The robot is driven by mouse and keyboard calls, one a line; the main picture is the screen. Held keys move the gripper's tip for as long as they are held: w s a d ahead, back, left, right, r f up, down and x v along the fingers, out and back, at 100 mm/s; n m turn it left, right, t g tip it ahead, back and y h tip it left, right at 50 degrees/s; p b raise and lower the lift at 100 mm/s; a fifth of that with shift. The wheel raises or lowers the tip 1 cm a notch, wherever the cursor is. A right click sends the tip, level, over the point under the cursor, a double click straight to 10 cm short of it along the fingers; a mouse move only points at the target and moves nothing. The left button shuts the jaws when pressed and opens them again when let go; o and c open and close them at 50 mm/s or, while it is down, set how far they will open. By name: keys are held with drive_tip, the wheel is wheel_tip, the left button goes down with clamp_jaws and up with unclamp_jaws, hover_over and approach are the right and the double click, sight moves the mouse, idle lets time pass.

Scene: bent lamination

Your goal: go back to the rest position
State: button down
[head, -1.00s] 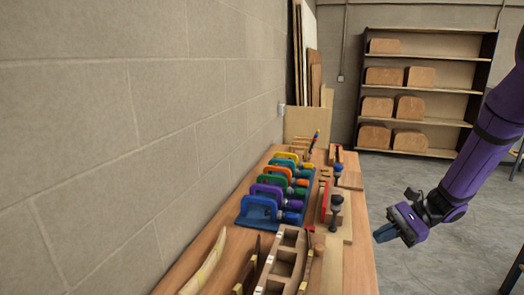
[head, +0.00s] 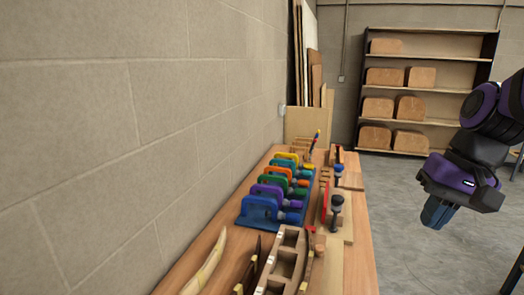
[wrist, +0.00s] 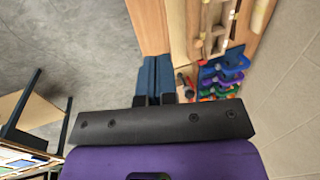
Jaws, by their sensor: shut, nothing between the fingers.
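My gripper (head: 437,214) hangs at the right of the head view, over the grey floor and to the right of the workbench (head: 357,262). Its blue fingers point down and are shut with nothing between them. In the wrist view the shut fingers (wrist: 156,80) show near the middle, beside the bench edge. My purple and black arm folds in from the right edge of the head view.
A row of coloured clamps (head: 275,195) stands on the bench along the wall. A wooden form (head: 285,262) and curved strips (head: 207,265) lie at its near end. A shelf (head: 425,90) with wooden blocks stands at the back. Open floor (head: 400,255) lies right of the bench.

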drive_tip(key=s+d+r+n+t+h, duration=0.2)
drive_tip(key=s+r+n+t+h, duration=0.1)
drive_tip(key=s, duration=0.4)
wheel_tip(320, 180, up, 2)
drive_tip(key=shift+r+t, duration=0.2)
drive_tip(key=shift+t, duration=0.7)
